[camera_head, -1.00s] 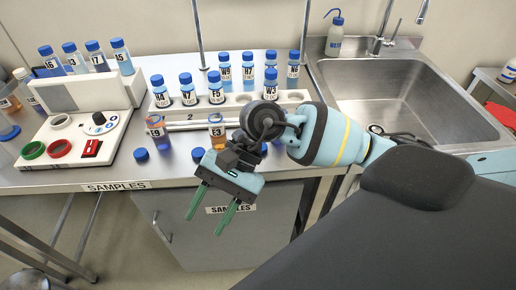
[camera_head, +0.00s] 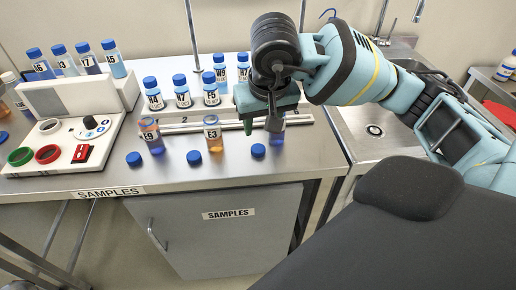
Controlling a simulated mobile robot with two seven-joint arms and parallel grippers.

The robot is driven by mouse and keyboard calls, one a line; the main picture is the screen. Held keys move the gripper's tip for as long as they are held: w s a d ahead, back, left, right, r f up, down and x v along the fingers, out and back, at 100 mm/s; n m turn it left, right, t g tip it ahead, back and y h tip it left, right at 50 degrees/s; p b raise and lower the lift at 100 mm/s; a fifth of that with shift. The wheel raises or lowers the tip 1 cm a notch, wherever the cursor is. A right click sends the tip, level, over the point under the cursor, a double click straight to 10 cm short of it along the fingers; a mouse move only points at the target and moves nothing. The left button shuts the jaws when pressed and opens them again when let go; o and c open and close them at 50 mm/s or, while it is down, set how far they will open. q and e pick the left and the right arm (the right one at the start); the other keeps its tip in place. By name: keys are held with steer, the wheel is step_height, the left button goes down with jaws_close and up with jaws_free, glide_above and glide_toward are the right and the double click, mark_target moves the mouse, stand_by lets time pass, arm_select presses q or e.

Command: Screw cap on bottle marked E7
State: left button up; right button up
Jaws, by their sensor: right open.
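Three open bottles stand in a row at the front of the bench. The left bottle (camera_head: 151,137) has a label that looks like E9, and the middle bottle (camera_head: 212,134) reads E3. The right bottle (camera_head: 277,139) stands mostly behind my right gripper (camera_head: 261,122), so its label is hidden and I cannot read E7 anywhere. Three loose blue caps lie in front: the left cap (camera_head: 134,159), the middle cap (camera_head: 194,158) and the right cap (camera_head: 258,150). My right gripper is open, pointing down above the right cap and beside the right bottle; contact cannot be told. My left gripper is out of view.
A white rack (camera_head: 170,116) holds several capped bottles behind the open ones. A white instrument (camera_head: 68,144) with red and green rings stands at the left. A steel sink (camera_head: 374,130) is at the right. The bench front (camera_head: 215,180) is clear.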

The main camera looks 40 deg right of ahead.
mark_target(258, 148)
steer(key=shift+x, duration=1.25)
steer(key=shift+s+a+x, duration=0.1)
steer(key=shift+s+x, duration=0.05)
steer(key=shift+x, duration=1.15)
steer(key=shift+s+a+x, duration=0.1)
steer(key=shift+s+x, duration=0.05)
steer(key=shift+x, duration=1.15)
steer(key=shift+f, duration=0.1)
steer(key=shift+c, duration=0.4)
steer(key=c, duration=0.6)
